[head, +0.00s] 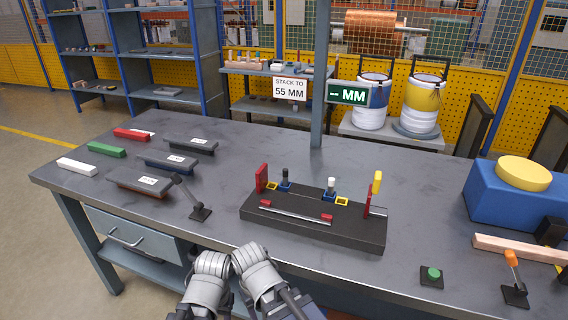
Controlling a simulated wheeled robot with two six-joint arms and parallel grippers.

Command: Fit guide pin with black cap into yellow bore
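A dark fixture block (314,234) lies on the workbench in front of me. A pin with a black cap (284,174) stands upright at a blue square (284,187) at the fixture's back left. A yellow square (272,186), which may be a bore, lies just left of it. A second yellow square (342,201) lies right of a white-capped pin (331,184). My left gripper (210,262) and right gripper (250,258) are side by side at the bench's front edge, apart from the fixture. Their fingers are too unclear to tell open from shut.
A red upright (261,178) and a yellow-topped red upright (376,182) stand at the fixture's ends. A silver rod (294,215) lies along its front. Labelled dark trays (140,182) lie left. A blue box (515,199) stands right. A green button (432,274) is front right.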

